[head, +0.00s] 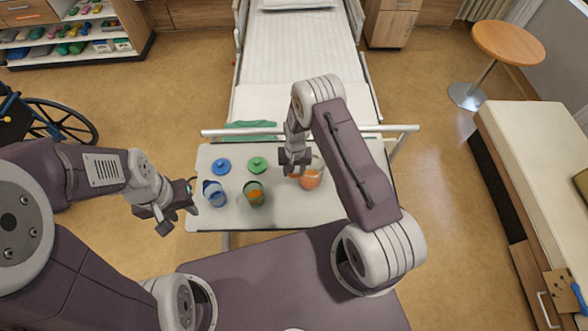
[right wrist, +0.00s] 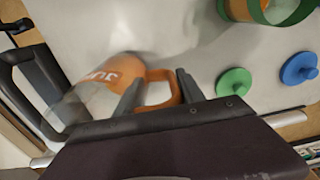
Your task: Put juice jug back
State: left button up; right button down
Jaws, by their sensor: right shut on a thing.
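The juice jug (head: 312,178) is clear with an orange lower part, at the right half of the bedside table (head: 350,215). In the right wrist view the jug (right wrist: 105,85) shows white lettering and an orange handle. My right gripper (head: 294,168) is shut on the handle, its two dark fingers (right wrist: 158,92) on either side of it. I cannot tell whether the jug's base touches the table. My left gripper (head: 180,208) is open and empty, off the table's left edge.
A blue cup (head: 214,194) and a green cup (head: 254,194) with orange content stand left of the jug. A blue disc (head: 221,167) and a green disc (head: 257,164) lie behind them. The bed (head: 300,60) is beyond.

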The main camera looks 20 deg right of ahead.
jog(key=shift+f+b, duration=0.25)
jog(key=shift+b, duration=0.05)
jog(key=c, duration=0.7)
grip_release()
